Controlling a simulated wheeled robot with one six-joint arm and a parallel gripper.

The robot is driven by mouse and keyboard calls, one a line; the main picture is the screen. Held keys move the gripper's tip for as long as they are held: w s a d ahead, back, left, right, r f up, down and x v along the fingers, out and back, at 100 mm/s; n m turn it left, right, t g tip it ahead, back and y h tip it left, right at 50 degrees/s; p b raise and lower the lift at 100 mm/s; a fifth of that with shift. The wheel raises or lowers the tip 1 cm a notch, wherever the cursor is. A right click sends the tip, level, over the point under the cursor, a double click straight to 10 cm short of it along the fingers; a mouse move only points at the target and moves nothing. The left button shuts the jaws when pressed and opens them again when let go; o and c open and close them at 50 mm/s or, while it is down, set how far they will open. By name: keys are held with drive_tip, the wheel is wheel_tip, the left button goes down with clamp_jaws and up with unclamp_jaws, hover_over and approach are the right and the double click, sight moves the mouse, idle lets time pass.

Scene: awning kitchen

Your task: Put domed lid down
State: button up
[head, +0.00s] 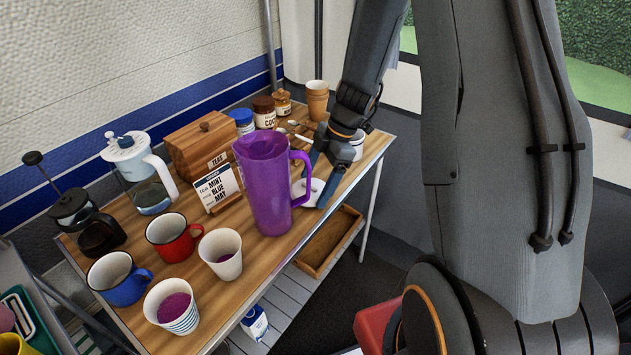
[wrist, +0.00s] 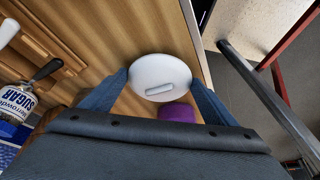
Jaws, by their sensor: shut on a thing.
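The domed lid (wrist: 160,76) is a round white lid with a short bar handle. In the wrist view it sits between the two blue fingers of my gripper (wrist: 161,92), which is shut on it. In the head view the white lid (head: 308,191) shows partly, low beside the purple pitcher (head: 266,185), with my gripper (head: 317,190) around it near the table's right edge. The purple pitcher stands upright and hides part of the lid. Its purple also shows close to the lid in the wrist view (wrist: 177,112). I cannot tell whether the lid touches the table.
The wooden table (head: 225,315) holds a red mug (head: 174,240), a blue mug (head: 119,279), cups, a tea box (head: 200,146), a sign (head: 217,187) and a French press (head: 92,225). Jars and stacked cups (head: 316,100) stand at the back. A wooden tray (head: 327,243) is on the lower shelf.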

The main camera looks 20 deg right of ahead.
drive_tip(key=shift+f, duration=0.15)
drive_tip(key=o, duration=1)
drive_tip(key=shift+r, duration=0.25)
drive_tip(key=b+v, duration=0.2)
drive_tip(key=v, duration=1)
drive_tip(key=shift+s+a+f+m+t+h, duration=0.1)
drive_tip(key=shift+s+a+f+m+h, duration=0.55)
drive_tip(key=shift+s+m, duration=2.3)
drive_tip(key=shift+s+a+f+m+t+h, duration=0.15)
drive_tip(key=shift+s+a+m+h, duration=0.9)
drive_tip(key=shift+s+m, duration=1.85)
drive_tip(key=shift+s+a+f+m+t+h, duration=0.1)
drive_tip(key=shift+s+a+f+m+h, duration=0.75)
drive_tip(key=shift+s+m, duration=2.1)
